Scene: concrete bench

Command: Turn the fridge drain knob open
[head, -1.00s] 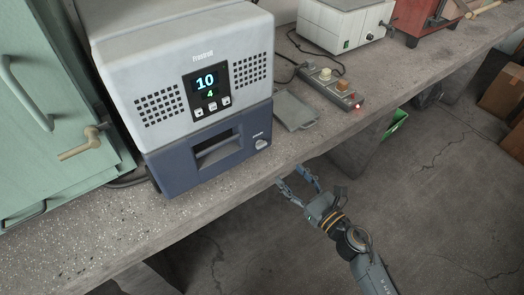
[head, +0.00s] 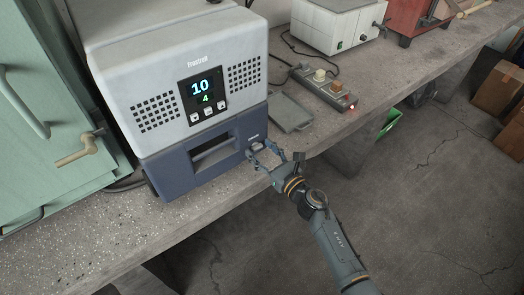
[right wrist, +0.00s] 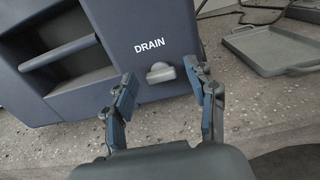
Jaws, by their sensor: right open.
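The fridge (head: 180,85) stands on the bench, with a light grey upper body and a dark blue lower part (head: 172,172). Its display reads 10 and 4. The drain knob (right wrist: 160,72) is a small grey knob below the word DRAIN in the right wrist view; its grip bar looks roughly level. My right gripper (head: 264,153) is at the lower right corner of the fridge front. Its fingers (right wrist: 166,93) are open, one on each side of the knob in the picture, with visible gaps; I see no contact. The left gripper is not in view.
A flat grey tray (head: 291,112) lies right of the fridge. Behind it are a power strip (head: 324,88) and a white box (head: 335,27). A green cabinet (head: 40,100) with handles stands at left. The bench's front edge runs below the fridge.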

